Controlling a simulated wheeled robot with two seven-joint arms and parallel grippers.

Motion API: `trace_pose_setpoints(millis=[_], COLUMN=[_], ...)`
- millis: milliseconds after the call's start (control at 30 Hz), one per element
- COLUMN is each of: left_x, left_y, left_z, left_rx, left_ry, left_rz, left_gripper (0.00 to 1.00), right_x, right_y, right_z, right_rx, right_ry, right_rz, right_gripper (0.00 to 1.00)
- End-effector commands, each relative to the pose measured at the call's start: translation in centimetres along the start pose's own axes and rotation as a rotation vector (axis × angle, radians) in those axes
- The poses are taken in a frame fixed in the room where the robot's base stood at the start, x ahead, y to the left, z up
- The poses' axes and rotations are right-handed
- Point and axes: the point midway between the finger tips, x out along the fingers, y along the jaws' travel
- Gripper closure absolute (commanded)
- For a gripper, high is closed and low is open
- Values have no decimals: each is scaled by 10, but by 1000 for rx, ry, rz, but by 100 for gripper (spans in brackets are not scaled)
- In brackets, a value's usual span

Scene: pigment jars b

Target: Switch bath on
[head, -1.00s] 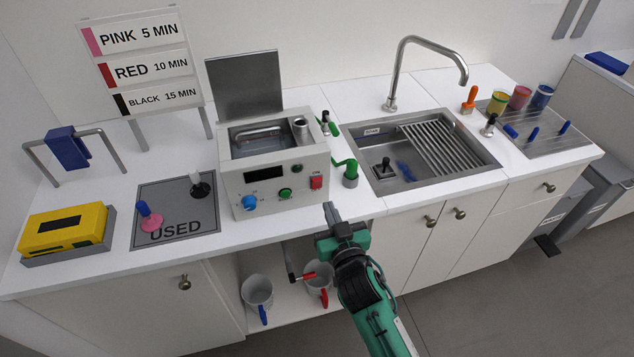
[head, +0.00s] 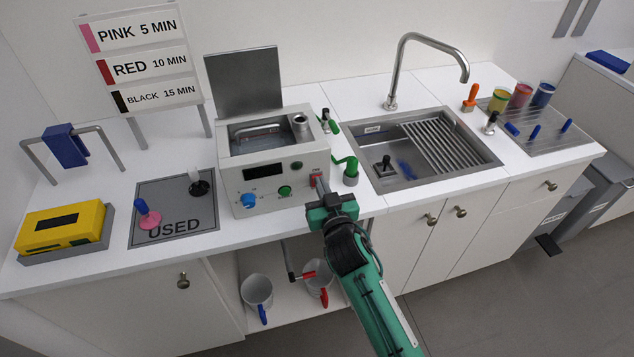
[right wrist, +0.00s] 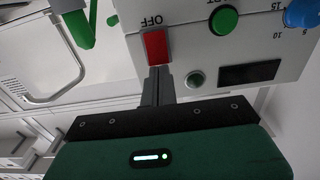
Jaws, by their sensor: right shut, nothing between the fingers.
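The bath (head: 268,135) is a pale box with an open tank on the counter, its steel lid standing up behind. Its front has a blue dial (head: 249,200), a green button (head: 285,191), a dark display (head: 262,172) and a red switch (head: 316,180). In the right wrist view the red switch (right wrist: 156,46) shows beside the word OFF, upside down. My right gripper (head: 320,187) is shut and empty, its fingertips at the edge of the red switch; whether they touch cannot be told. The right wrist view shows its closed fingers (right wrist: 158,78). My left gripper is not in view.
The USED mat (head: 170,195) with two stampers lies left.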

Motion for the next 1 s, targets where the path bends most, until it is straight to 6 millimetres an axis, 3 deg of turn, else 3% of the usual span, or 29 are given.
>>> trace_pose_setpoints(millis=[633,1000], left_x=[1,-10], left_y=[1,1], left_z=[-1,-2], left_rx=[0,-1], left_ry=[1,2], left_rz=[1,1], left_gripper=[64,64], right_x=[9,-22], right_y=[0,0], right_z=[0,-1], right_rx=[0,1], right_ry=[0,-1], right_rz=[0,0], right_gripper=[100,100])
